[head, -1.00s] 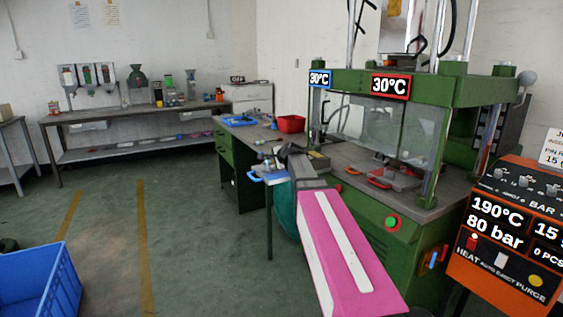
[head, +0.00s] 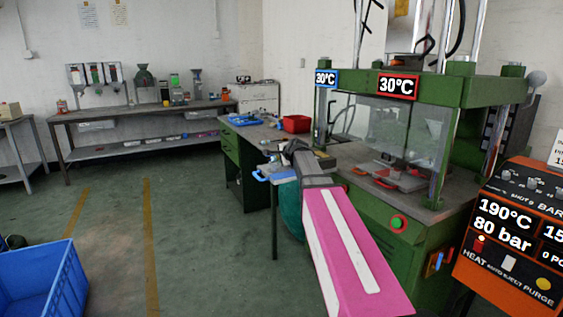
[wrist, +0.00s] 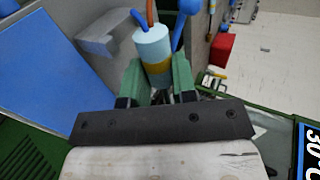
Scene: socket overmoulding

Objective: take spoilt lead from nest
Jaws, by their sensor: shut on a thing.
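In the wrist view, my gripper (wrist: 158,88) has its two green fingers closed on a light blue cylindrical piece with a yellow-brown band (wrist: 153,50), apparently the lead. In the head view my gripper is small, beyond my pink arm link at the press's left side. The held piece cannot be made out there. I cannot make out the nest for certain. The green press (head: 450,88) shows 30°C on its signs, and a tray-like part (head: 405,178) lies on its bed behind the clear guard.
A small side table with a blue edge (head: 272,176) stands by my gripper. A red bin (head: 297,123) sits on the green bench behind. An orange control box (head: 515,240) is at right, a blue crate (head: 45,285) at lower left. The floor between is clear.

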